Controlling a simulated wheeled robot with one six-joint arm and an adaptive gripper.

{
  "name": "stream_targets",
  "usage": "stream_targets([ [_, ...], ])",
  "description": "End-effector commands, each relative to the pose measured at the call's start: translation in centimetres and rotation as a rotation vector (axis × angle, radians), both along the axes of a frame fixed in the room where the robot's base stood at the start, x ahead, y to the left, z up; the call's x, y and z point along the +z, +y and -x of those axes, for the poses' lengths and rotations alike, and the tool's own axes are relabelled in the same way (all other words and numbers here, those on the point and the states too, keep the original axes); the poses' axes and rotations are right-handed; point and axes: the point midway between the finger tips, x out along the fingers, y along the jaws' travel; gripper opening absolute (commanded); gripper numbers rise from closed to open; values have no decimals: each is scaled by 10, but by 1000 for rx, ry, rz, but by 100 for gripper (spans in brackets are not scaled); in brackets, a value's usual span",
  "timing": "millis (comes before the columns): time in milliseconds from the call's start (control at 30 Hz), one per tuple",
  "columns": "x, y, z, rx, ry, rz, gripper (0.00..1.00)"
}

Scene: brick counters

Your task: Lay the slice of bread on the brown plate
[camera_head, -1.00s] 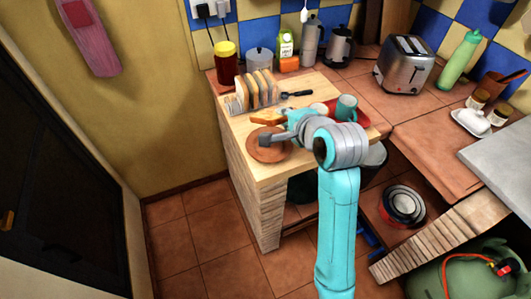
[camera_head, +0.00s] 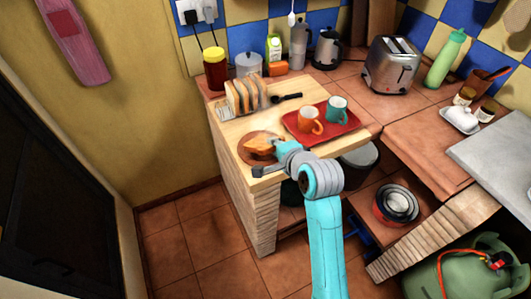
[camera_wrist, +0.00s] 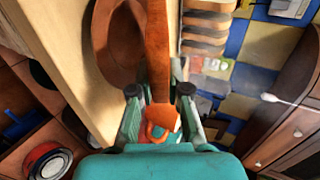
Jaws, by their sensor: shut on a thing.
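The slice of bread (camera_head: 258,143) is golden brown and appears over the brown plate (camera_head: 243,157) in the head view. My gripper (camera_head: 276,150) is shut on the slice from the right side. In the wrist view the slice (camera_wrist: 157,45) shows edge-on as a narrow brown strip running away between the fingertips of my gripper (camera_wrist: 158,92). The brown plate (camera_wrist: 106,60) lies just left of it there. I cannot tell whether the slice touches the plate. My arm hides part of the plate's right side.
A toast rack (camera_head: 228,105) with several slices stands behind the plate. A red tray (camera_head: 328,132) with an orange mug (camera_head: 310,121) and a teal mug (camera_head: 336,110) lies to the right. The wooden counter's front edge is close to the plate.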

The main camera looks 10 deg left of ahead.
Motion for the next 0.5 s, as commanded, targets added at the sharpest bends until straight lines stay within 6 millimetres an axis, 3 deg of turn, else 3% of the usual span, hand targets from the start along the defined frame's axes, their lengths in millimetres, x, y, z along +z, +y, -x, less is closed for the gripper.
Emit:
stream_targets([
  [233,0,0,0,0,0,0,0],
  [267,-1,0,0,0,0,0,18],
  [333,-1,0,0,0,0,0,32],
  [500,0,0,0,0,0,0,32],
])
